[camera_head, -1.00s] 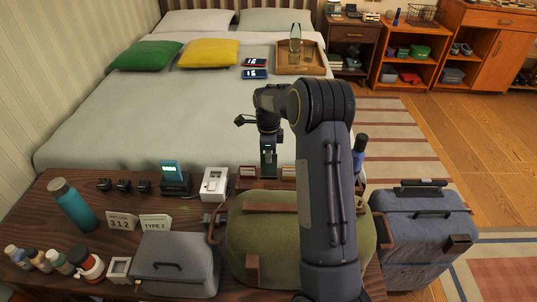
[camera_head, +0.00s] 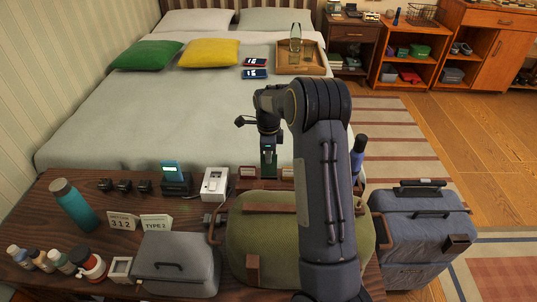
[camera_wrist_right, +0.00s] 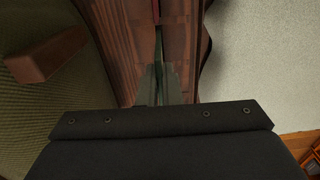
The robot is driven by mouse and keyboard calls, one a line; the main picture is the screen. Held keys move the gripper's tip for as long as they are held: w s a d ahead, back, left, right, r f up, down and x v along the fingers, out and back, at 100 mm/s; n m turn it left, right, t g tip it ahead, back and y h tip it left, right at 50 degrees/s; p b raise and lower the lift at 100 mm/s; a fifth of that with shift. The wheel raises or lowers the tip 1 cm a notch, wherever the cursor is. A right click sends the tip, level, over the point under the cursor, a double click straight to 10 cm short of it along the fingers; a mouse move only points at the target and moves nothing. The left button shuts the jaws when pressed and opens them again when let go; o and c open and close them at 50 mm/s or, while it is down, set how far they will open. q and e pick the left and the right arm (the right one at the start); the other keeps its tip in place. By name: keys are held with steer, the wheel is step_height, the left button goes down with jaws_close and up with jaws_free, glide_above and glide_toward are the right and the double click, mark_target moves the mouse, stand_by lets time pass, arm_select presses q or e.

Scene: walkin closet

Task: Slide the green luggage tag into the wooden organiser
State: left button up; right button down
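My right gripper (camera_head: 268,150) points down over the wooden organiser (camera_head: 246,172), behind the olive bag. It is shut on the green luggage tag (camera_head: 268,164), which hangs upright below the fingers. In the right wrist view the fingers (camera_wrist_right: 158,88) close on the tag (camera_wrist_right: 158,50), seen edge-on as a thin dark green strip between the reddish-brown wooden parts of the organiser (camera_wrist_right: 125,35). How deep the tag's lower edge sits is hidden. My left gripper is not in view.
The olive bag (camera_head: 255,240) stands right in front of the organiser. A white box (camera_head: 215,183) and a lit device (camera_head: 174,177) stand to its left. A blue bottle (camera_head: 358,155) stands at right, by my arm. The bed (camera_head: 150,110) lies behind.

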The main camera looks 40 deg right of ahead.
mark_target(268, 166)
steer(key=shift+f+b, duration=0.45)
steer(key=shift+f, duration=0.55)
stand_by(1.0)
stand_by(0.6)
steer(key=shift+f+b, duration=0.7)
steer(key=shift+f, duration=1.1)
stand_by(0.5)
steer(key=c, duration=1.1)
jaws_free()
steer(key=shift+c, duration=0.2)
steer(key=shift+r, duration=0.15)
steer(key=shift+r+p, duration=3.2)
steer(key=shift+r, duration=0.7)
